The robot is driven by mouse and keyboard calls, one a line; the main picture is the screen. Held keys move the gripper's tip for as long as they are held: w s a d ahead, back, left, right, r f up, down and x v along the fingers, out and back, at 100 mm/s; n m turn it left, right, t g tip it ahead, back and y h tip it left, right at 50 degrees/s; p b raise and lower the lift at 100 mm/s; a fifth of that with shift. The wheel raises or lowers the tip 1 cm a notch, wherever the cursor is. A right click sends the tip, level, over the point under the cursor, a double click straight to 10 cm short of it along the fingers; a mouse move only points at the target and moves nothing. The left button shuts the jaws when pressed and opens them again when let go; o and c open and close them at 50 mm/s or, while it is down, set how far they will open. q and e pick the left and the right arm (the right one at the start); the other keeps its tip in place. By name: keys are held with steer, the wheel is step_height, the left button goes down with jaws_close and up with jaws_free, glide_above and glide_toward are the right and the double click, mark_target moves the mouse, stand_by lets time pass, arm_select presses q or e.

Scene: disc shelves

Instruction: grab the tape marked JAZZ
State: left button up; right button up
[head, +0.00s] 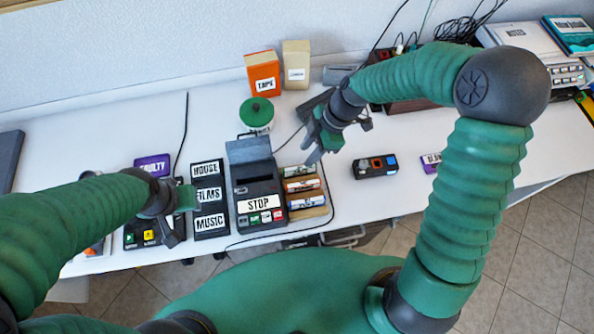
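I cannot read the word JAZZ on anything in view. A wooden rack (318,212) right of the black tape player (258,188) holds 3 small tapes, the middle one (301,184) among them; their labels are too small to read. My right gripper (322,152) is above the table, just up and right of the rack, fingers apart, with nothing seen between them. My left gripper (178,215) is at the left, over the area beside a black holder (208,181) labelled HOUSE, FILMS and MUSIC. Its fingers are partly hidden by its wrist.
A purple FAULTY box (152,161) lies behind my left wrist. An orange TAPE box (263,72), a cream box (296,62) and a green-lidded jar (256,112) stand at the back. A small black device (375,167) lies to the right, with clear table around it.

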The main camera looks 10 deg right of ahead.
mark_target(302, 167)
steer(key=shift+s+f, duration=0.3)
steer(key=shift+f, duration=0.55)
steer(key=x, duration=0.4)
steer(key=shift+s+a, duration=0.15)
steer(key=shift+s, duration=0.1)
steer(key=shift+w+a+f, duration=0.1)
steer(key=shift+a, duration=0.2)
steer(key=shift+d+f, duration=0.1)
steer(key=shift+d, duration=0.1)
steer(key=shift+f+b, duration=0.15)
steer(key=shift+b, duration=0.15)
steer(key=shift+a, duration=0.1)
steer(key=shift+c, duration=0.7)
jaws_close()
